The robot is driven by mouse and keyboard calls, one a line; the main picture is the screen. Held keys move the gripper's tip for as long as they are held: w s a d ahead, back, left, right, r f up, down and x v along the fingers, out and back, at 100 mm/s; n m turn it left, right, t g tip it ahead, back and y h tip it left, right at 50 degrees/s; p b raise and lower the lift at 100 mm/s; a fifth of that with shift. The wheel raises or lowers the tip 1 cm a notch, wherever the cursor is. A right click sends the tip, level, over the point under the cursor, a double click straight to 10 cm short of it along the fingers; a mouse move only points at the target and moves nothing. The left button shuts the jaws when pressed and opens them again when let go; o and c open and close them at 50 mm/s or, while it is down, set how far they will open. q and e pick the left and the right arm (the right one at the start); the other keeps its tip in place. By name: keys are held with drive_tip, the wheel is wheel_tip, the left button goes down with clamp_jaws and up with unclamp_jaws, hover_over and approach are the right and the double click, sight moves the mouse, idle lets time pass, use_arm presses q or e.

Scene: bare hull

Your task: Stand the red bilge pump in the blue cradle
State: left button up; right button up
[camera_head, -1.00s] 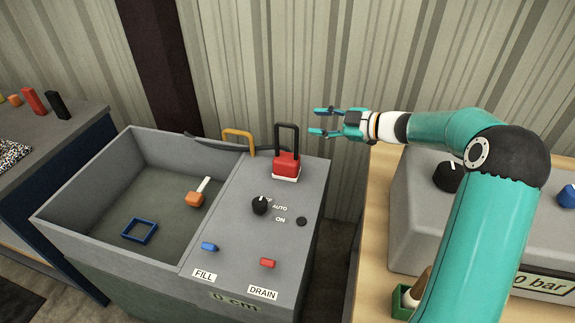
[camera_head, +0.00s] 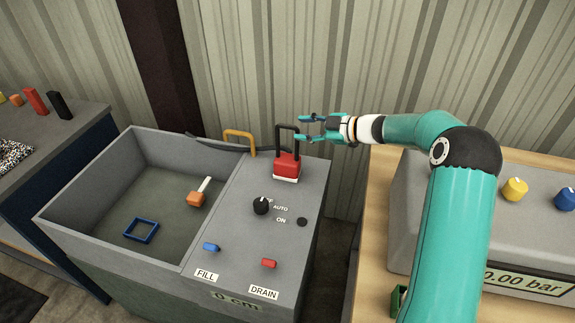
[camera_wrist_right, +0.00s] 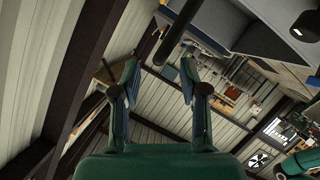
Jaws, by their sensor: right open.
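The red bilge pump (camera_head: 287,167) stands upright on the grey panel beside the basin, on a white base, with a tall black loop handle (camera_head: 287,127) above it. The blue cradle (camera_head: 136,239) is an empty square frame on the basin floor at left. My right gripper (camera_head: 302,128) is open and empty, its fingertips at the right side of the handle; whether they touch it cannot be told. In the right wrist view the open fingers (camera_wrist_right: 160,78) show with a dark bar, probably the handle, just beyond them. My left gripper is not in view.
The basin's grey wall (camera_head: 85,180) surrounds the cradle. An orange float (camera_head: 195,199) on a white arm is inside. A yellow handle (camera_head: 239,141) and a black hose (camera_head: 205,144) lie left of the pump. A black knob (camera_head: 261,205) is in front of it.

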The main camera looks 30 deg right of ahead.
sight(296, 127)
drive_tip(key=p+x, duration=0.1)
drive_tip(key=x, duration=0.4)
drive_tip(key=shift+w, duration=0.1)
clamp_jaws()
drive_tip(key=shift+r, duration=0.15)
